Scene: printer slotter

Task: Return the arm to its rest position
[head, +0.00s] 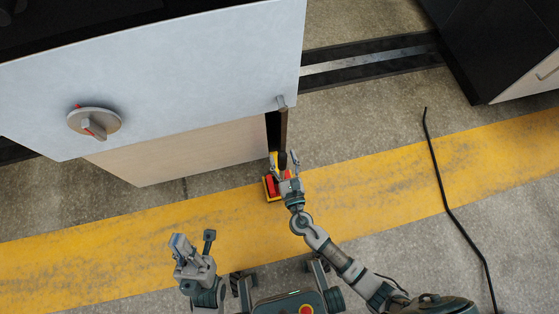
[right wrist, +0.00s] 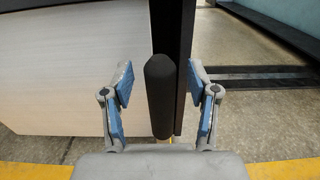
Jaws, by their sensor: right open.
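My right arm reaches forward in the head view, and its gripper (head: 284,160) is in front of the right edge of a large pale cabinet (head: 180,60). In the right wrist view the same gripper (right wrist: 160,85) is open, its blue-padded fingers on either side of a dark upright rounded bar (right wrist: 160,95). Gaps show between the bar and both pads in the picture; how deep it lies between the fingers I cannot tell. My left gripper (head: 193,240) is raised at the lower left of the head view, fingers apart and empty.
A red and yellow object (head: 270,188) shows beside my right gripper, partly hidden. The cabinet carries a round knob (head: 94,123) with a red mark. A black cable (head: 440,185) lies on the floor at right. A dark cabinet (head: 500,45) stands at upper right.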

